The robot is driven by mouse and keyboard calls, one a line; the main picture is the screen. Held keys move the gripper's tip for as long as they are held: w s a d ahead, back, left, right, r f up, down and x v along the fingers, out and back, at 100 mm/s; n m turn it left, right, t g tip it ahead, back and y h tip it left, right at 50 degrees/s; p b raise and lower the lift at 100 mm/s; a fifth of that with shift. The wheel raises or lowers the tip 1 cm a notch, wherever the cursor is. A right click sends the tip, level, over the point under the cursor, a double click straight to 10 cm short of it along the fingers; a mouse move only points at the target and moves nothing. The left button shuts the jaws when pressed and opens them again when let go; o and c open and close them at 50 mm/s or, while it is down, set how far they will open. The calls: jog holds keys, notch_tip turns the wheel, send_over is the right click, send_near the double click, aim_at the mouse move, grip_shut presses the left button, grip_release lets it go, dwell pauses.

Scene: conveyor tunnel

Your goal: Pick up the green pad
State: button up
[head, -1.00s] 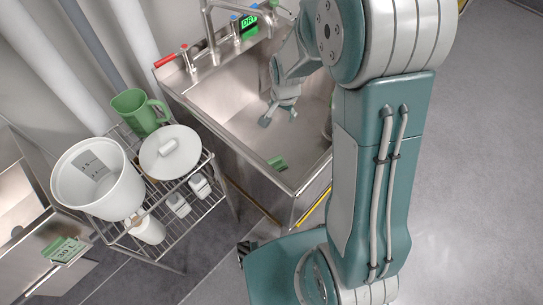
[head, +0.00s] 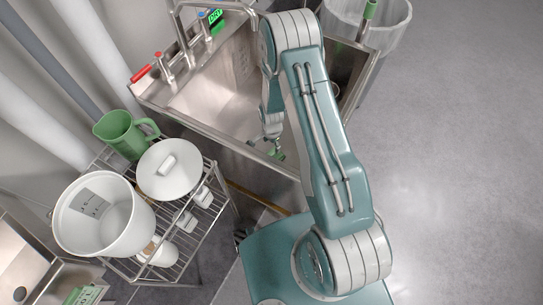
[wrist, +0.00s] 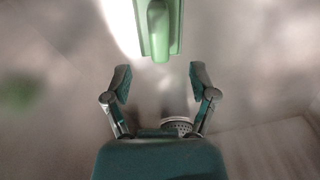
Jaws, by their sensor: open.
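The green pad (wrist: 174,25) shows at the top of the wrist view, with a raised green grip along its middle. In the head view the pad (head: 277,154) is inside the steel sink near its front wall, partly hidden by my gripper. My gripper (wrist: 160,82) is open and empty, its two fingers spread apart. The pad's near end lies just beyond the fingertips, roughly centred between them, and does not appear to be between the fingers. In the head view my gripper (head: 271,138) is low in the sink beside the pad.
The steel sink (head: 196,128) has walls around my gripper and a faucet (head: 181,38) at the back. A drain strainer (wrist: 176,125) shows under my gripper. A wire cart (head: 205,222) with a white bucket (head: 128,238), lid (head: 158,182) and green jug (head: 117,130) stands left.

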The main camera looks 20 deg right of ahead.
aim_at(271, 153)
jog(key=shift+f, duration=0.65)
jog(key=shift+a+f, duration=0.15)
jog(key=shift+f, duration=0.4)
notch_tip(271, 153, down, 4)
jog(key=shift+s+f, duration=0.1)
jog(key=shift+f, duration=0.1)
jog(key=shift+d+f, duration=0.2)
jog(key=shift+a, duration=0.25)
grip_shut()
